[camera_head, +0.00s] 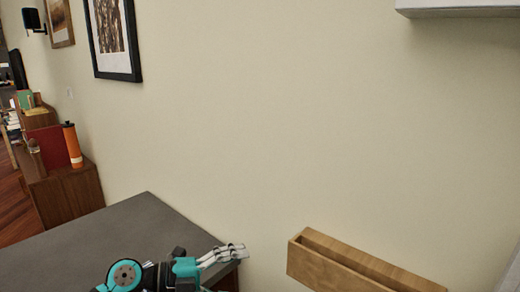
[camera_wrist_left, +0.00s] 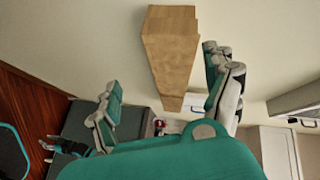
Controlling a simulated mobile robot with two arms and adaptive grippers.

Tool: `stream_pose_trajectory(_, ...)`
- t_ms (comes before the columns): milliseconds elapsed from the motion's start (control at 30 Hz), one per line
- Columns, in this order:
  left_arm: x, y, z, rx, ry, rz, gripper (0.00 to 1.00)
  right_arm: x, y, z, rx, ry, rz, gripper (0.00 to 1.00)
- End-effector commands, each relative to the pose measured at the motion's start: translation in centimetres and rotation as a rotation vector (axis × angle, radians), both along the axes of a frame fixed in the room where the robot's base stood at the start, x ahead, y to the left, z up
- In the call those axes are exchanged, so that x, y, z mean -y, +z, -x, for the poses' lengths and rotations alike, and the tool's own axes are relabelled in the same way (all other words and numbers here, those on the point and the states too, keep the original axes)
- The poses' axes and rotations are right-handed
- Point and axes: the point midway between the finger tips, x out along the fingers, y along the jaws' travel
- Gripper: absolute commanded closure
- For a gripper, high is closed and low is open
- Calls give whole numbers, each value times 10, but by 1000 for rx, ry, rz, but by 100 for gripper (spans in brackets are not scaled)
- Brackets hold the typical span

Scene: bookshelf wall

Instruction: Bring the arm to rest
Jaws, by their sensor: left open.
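My left gripper (camera_head: 224,254) is low in the head view, over the right end of a dark grey tabletop, with its fingers pointing right. In the left wrist view my left gripper (camera_wrist_left: 166,98) has its two teal-and-grey fingers spread wide apart, with nothing held between them. A wooden wall box (camera_head: 345,268) lies to the right of the gripper in the head view, with a gap between them. The box also shows in the left wrist view (camera_wrist_left: 170,50), beyond the fingers.
The dark grey tabletop (camera_head: 75,252) fills the lower left. A white shelf (camera_head: 460,8) juts out at the upper right. A wooden cabinet (camera_head: 70,195) with an orange cylinder (camera_head: 72,146) stands at the left.

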Motion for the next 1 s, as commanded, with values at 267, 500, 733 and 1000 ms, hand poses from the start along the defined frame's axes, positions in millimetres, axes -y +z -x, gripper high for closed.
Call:
stream_pose_trajectory(267,-47,58,-12,-88,624,739,15,0,1,-9,14,0,-1,71)
stream_pose_trajectory(500,-150,-59,21,-546,1348,836,15,-1,1,-11,18,0,-2,71)
stream_pose_trajectory(733,-174,-166,118,-1005,1710,585,15,0,1,-12,19,0,-1,71)
stream_pose_trajectory(1000,-165,-212,206,-1321,1821,326,15,1,1,-12,18,1,0,71)
